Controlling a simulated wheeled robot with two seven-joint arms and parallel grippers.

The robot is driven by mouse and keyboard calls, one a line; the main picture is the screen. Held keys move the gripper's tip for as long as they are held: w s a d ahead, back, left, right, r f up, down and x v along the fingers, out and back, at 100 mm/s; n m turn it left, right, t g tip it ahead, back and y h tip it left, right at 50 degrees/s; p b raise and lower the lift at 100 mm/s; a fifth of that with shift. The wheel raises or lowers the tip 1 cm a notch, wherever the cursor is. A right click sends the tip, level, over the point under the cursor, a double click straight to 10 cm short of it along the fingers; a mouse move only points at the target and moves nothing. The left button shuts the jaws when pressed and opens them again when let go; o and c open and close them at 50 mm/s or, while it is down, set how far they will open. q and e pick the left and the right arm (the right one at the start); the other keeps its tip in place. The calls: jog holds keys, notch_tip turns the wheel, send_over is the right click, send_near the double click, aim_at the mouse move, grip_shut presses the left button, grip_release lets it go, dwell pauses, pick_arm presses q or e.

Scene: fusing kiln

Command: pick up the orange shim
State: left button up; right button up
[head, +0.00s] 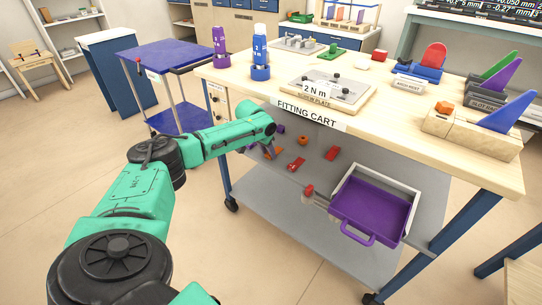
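The green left arm reaches in from the left to the front of the fitting cart (395,130). My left gripper (274,150) is small and mostly hidden by the wrist, just below the tabletop's front edge; whether its fingers are open is unclear. A small orange piece (269,154) shows right beside it; I cannot tell whether it is touched or held, or is the shim. Another orange piece (445,107) sits on a wooden block on the cart top at the right. A small orange ring-like piece (302,140) shows below the tabletop. My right gripper is out of view.
A purple drawer (372,210) stands open below the tabletop at the right. Red pieces (296,164) show on the cart's grey panel. Purple and blue bottles, a torque plate (326,90) and coloured wedges stand on top. A blue cart (180,60) stands behind left; the left floor is clear.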

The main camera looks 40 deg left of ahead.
aim_at(268, 155)
pick_arm(q)
grip_shut()
jog(key=shift+r, duration=0.1)
jog(key=shift+r, duration=0.4)
notch_tip(268, 155, up, 2)
jog(key=shift+r+p, duration=0.25)
jog(key=shift+p, duration=0.35)
jog(key=shift+s, duration=0.6)
jog(key=s+p, duration=0.2)
jog(key=s, duration=1.4)
jog(key=shift+s+d, duration=0.25)
jog(key=shift+s, duration=0.15)
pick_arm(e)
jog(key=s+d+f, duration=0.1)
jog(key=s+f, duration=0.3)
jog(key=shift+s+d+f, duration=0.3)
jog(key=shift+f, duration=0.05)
